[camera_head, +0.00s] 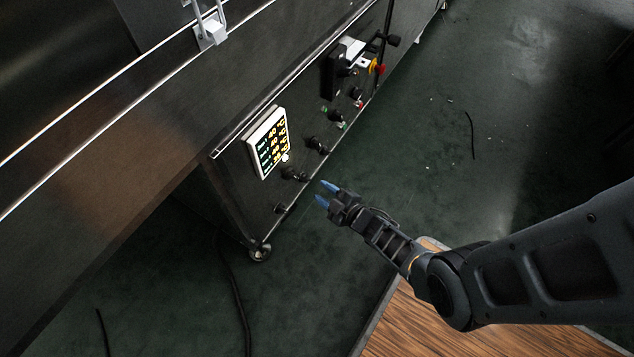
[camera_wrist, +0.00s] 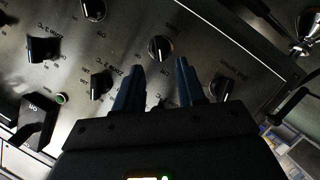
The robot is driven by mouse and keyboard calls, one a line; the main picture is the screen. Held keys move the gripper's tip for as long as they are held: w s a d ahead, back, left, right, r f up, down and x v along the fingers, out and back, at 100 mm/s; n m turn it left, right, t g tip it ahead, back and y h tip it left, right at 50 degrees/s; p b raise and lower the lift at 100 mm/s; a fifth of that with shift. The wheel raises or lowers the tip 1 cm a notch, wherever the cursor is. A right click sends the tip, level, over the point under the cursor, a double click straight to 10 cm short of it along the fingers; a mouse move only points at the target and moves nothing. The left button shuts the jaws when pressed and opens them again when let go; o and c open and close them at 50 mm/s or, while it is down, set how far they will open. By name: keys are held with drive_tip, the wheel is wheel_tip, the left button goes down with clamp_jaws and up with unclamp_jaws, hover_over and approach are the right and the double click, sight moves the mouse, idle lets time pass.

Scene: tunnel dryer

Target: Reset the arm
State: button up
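My gripper (camera_head: 325,194) is at the end of my dark arm, close in front of the tunnel dryer's control panel (camera_head: 225,165) in the head view. Its two blue fingers are spread apart with nothing seen between them. In the wrist view, my gripper (camera_wrist: 157,85) points at the panel, and a black knob (camera_wrist: 160,47) shows just beyond the fingertips. I cannot tell whether the fingertips touch the panel.
The panel carries a lit display (camera_head: 268,142), several black knobs, and a red and yellow button (camera_head: 377,68). A wooden surface (camera_head: 440,325) lies below my arm. Cables lie on the green floor (camera_head: 440,140), which is mostly clear right of the dryer.

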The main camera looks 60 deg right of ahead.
drive_tip(key=shift+s+a+r, duration=0.15)
drive_tip(key=shift+s+r, duration=0.05)
drive_tip(key=shift+s, duration=0.45)
drive_tip(key=s+a+r+m, duration=0.2)
drive_tip(key=s+a+r, duration=0.25)
drive_tip(key=a, duration=0.45)
drive_tip(key=s+a+r+m, duration=0.1)
drive_tip(key=s+a+r, duration=0.2)
drive_tip(key=a+r, duration=0.4)
drive_tip(key=s+a+r+m+t, duration=0.1)
drive_tip(key=s+a+r+m, duration=0.1)
drive_tip(key=s+a+r, duration=0.35)
drive_tip(key=s+d+r+y, duration=0.1)
drive_tip(key=s+r, duration=0.2)
drive_tip(key=r, duration=0.5)
drive_tip(key=s+d+r+m+y, duration=0.1)
drive_tip(key=s+r, duration=0.3)
drive_tip(key=r, duration=0.5)
drive_tip(key=s+d+r+y, duration=0.1)
drive_tip(key=s+r, duration=0.2)
drive_tip(key=r, duration=0.5)
wheel_tip(320, 180, up, 24)
drive_tip(key=p, duration=2.4)
